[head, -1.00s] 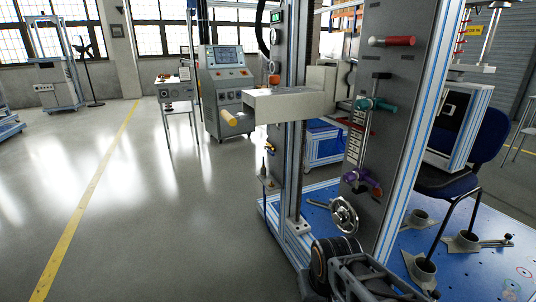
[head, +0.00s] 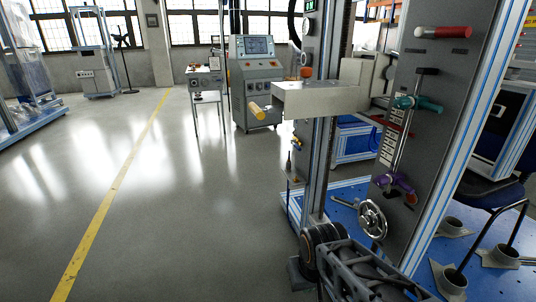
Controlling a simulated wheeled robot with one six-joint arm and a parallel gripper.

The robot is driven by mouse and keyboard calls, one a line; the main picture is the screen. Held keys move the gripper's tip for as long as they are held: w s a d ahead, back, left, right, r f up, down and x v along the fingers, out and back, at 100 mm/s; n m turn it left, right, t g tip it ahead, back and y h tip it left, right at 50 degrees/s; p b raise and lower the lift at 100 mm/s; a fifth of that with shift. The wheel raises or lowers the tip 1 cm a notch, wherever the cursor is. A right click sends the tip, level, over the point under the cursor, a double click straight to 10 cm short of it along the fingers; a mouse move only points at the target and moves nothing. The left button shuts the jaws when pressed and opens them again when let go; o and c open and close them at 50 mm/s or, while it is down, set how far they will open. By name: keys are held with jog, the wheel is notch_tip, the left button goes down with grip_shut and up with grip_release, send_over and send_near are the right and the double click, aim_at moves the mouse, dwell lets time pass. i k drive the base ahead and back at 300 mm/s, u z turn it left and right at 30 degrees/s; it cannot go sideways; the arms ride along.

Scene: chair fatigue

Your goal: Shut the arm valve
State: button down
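A grey upright panel (head: 431,98) on the test frame carries several valve handles. A red handle with a white end (head: 444,32) is at the top, lying level. Below it are a teal handle (head: 418,103), a purple handle (head: 396,183) and a metal handwheel (head: 372,219). No readable label tells which one is the arm valve. Parts of my own arm show at the bottom, in front of the panel's foot. My gripper's fingertips cannot be seen.
A blue base plate (head: 345,215) with metal feet lies below. A control console (head: 258,83) stands behind. The floor (head: 190,220) to the left is clear.

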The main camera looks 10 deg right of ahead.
aim_at(293, 142)
jog(key=u, duration=0.7)
jog(key=i, duration=1.4)
jog(key=z, duration=0.4)
